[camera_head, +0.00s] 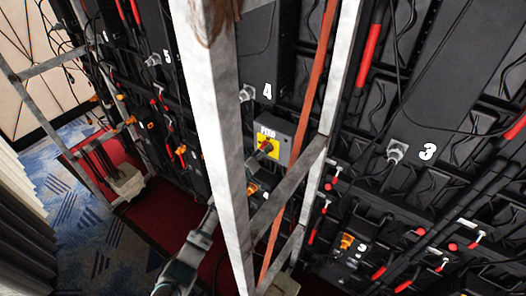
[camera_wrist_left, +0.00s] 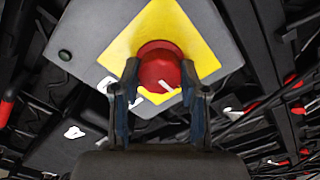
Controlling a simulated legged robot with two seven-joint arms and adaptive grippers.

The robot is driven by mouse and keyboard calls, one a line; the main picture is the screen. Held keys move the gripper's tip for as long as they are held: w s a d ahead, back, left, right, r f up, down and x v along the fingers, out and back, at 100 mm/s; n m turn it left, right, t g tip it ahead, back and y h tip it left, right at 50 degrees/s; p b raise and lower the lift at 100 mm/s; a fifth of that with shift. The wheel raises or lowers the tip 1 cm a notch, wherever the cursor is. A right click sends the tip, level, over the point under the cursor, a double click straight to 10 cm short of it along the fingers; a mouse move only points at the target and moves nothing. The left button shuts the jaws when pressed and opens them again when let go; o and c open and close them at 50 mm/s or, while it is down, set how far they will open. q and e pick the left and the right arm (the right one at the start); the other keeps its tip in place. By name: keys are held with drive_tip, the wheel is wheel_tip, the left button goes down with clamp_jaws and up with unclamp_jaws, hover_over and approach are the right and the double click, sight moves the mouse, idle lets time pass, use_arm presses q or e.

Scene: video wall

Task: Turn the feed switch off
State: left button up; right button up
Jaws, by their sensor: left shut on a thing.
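The feed switch (camera_head: 272,131) is a grey box with a yellow plate and a red knob, below the label 4 in the head view. In the left wrist view the red knob (camera_wrist_left: 160,62) sits on the yellow plate (camera_wrist_left: 190,22). My left gripper (camera_wrist_left: 160,78) has one finger on each side of the knob and is shut on it. A short white mark on the knob's front is slanted. In the head view my left arm (camera_head: 187,262) reaches up from the bottom and passes behind a white post, which hides much of the gripper. My right gripper is not in view.
The white post (camera_head: 212,130) and a slanting brace (camera_head: 287,182) stand in front of the wall. An orange-red strut (camera_head: 303,105) runs behind them. Cables and red-handled levers (camera_head: 366,55) cover the black panels. Patterned blue carpet (camera_head: 75,215) lies at left.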

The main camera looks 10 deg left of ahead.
use_arm(q)
drive_tip(key=shift+s+d+f, duration=0.1)
drive_tip(key=shift+f, duration=0.45)
drive_tip(key=o, duration=1.1)
drive_tip(key=shift+o, duration=0.2)
drive_tip(key=shift+r, duration=0.25)
drive_tip(key=v, duration=1.1)
drive_tip(key=shift+s+a, duration=0.25)
drive_tip(key=shift+a, duration=0.05)
